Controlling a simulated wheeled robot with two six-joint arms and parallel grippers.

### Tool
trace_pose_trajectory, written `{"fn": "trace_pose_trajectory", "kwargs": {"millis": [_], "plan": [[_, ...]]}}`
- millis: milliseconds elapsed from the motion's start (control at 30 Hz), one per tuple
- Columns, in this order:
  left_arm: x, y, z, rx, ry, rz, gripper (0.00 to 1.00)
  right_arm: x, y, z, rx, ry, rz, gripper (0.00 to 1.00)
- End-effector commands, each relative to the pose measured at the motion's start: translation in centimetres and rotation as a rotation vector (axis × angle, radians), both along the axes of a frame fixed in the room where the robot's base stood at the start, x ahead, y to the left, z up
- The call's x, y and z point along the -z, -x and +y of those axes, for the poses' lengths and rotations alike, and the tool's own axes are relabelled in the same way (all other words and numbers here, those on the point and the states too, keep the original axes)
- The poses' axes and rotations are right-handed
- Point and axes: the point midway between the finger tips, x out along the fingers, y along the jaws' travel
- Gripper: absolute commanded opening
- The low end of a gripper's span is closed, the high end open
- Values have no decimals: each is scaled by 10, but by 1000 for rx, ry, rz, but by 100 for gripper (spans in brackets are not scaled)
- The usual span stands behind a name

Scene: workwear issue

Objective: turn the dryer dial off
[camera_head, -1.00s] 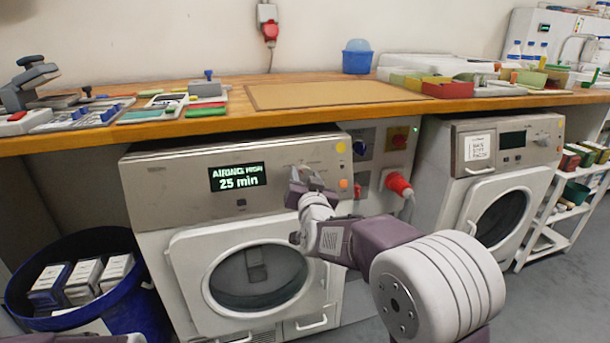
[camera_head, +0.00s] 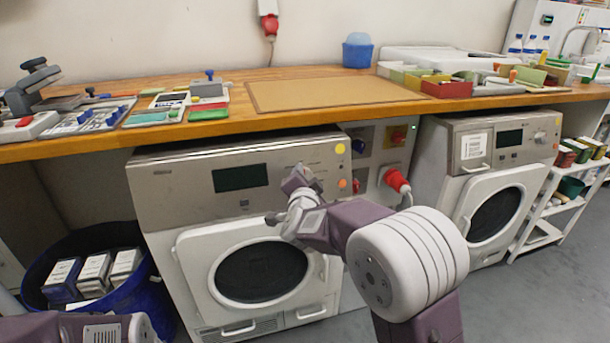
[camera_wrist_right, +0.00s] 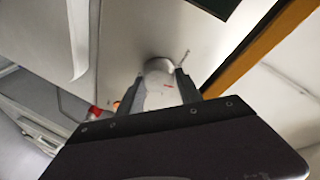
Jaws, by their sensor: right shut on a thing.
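The dryer (camera_head: 150,200) stands under the bench on the left, with its round door closed. Its display (camera_head: 240,178) is dark and blank. My right gripper (camera_head: 297,178) is at the control panel, right of the display, and covers most of the dial in the head view. In the right wrist view, the pale round dial (camera_wrist_right: 158,67) sits between the two dark fingers of the right gripper (camera_wrist_right: 160,82), which is shut on it. The dial's pointer setting is too small to read. Part of my left arm shows at the bottom left, but its gripper is out of view.
A red plug (camera_head: 397,180) sticks out of the wall panel right of the dryer. A second machine (camera_head: 455,190) stands farther right. A blue tub (camera_head: 160,305) with boxes is at the lower left. The wooden bench (camera_head: 230,130) overhangs the dryer.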

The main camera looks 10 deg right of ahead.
Motion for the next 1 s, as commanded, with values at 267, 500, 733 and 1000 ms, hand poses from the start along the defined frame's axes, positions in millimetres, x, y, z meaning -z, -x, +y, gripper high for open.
{"fn": "trace_pose_trajectory", "kwargs": {"millis": [267,500,733,1000], "plan": [[-2,0,0,0,0,0,36,1,0,0,6,-19,3,2],[-1,0,0,0,0,0,36,1,0,0,6,-18,3,2],[-2,0,0,0,0,0,36,1,0,0,6,-18,2,64],[-9,0,0,0,0,0,36,-5,14,5,3,-16,2,64]]}}
